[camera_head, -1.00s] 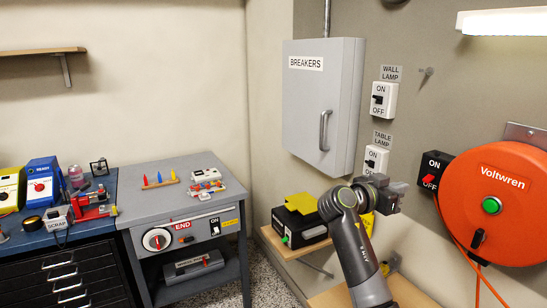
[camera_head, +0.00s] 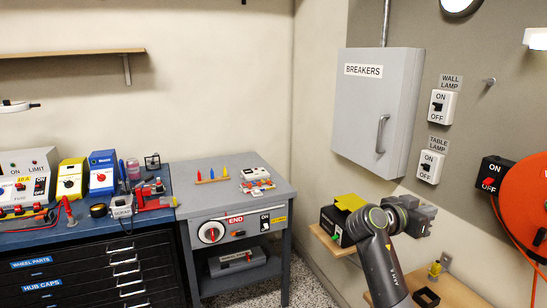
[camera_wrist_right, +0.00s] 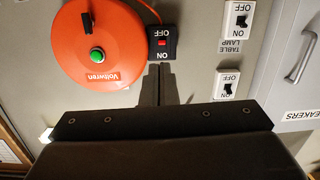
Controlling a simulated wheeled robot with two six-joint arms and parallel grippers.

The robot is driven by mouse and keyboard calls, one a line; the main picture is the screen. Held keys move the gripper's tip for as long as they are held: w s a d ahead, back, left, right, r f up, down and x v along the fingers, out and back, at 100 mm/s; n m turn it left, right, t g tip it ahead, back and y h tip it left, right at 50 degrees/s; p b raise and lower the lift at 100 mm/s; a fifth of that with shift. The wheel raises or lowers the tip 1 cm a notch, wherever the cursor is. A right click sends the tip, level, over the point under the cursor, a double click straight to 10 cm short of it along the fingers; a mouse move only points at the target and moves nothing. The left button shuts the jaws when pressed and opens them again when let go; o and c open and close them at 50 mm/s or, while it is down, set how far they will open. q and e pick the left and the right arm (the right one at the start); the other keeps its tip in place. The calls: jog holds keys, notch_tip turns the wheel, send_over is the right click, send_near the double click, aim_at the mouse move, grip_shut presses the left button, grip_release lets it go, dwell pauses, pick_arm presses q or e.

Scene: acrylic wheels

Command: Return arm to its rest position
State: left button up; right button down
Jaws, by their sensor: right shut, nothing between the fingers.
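My right arm comes up from the bottom right of the head view. Its right gripper (camera_head: 424,218) is raised in front of the wall, above the low wooden shelf and right of the black box with the yellow top (camera_head: 347,217). In the right wrist view the right gripper (camera_wrist_right: 160,72) has its fingers together with nothing between them. It points toward the wall near the black ON/OFF switch (camera_wrist_right: 163,43), apart from it as far as I can tell. My left gripper is not in view.
A grey breaker cabinet (camera_head: 372,103), a wall lamp switch (camera_head: 442,106), a table lamp switch (camera_head: 429,167) and an orange Voltwren reel (camera_head: 530,203) are on the wall. A grey workbench (camera_head: 228,188) and a blue-topped drawer cabinet (camera_head: 80,234) stand left.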

jog(key=s+d+f+n+y, duration=0.1)
jog(key=s+f+n+y, duration=0.1)
jog(key=s+f, duration=0.45)
jog(key=s+d+f+n+y, duration=0.15)
jog(key=s+f, duration=0.25)
jog(key=f, duration=0.6)
jog(key=s+f+n+y, duration=0.3)
jog(key=s+f, duration=0.2)
jog(key=f, duration=0.3)
jog(key=s+a+f+n+g+y, duration=0.1)
jog(key=s+a+f+n+y, duration=0.15)
jog(key=s, duration=0.65)
jog(key=s+a+f+n+g+y, duration=0.1)
jog(key=s+a+f+y, duration=0.15)
jog(key=s, duration=0.65)
jog(key=s+a+f+n+g+y, duration=0.1)
jog(key=s+a+f+n+y, duration=0.15)
jog(key=s, duration=0.65)
notch_tip(320, 180, down, 24)
jog(key=d+g, duration=0.1)
jog(key=d, duration=0.1)
jog(key=s+a+f+g, duration=0.1)
jog(key=s+f, duration=1.4)
jog(key=f, duration=0.2)
jog(key=shift+s+a+g, duration=0.15)
jog(key=shift+a+g, duration=0.1)
jog(key=shift+g, duration=0.05)
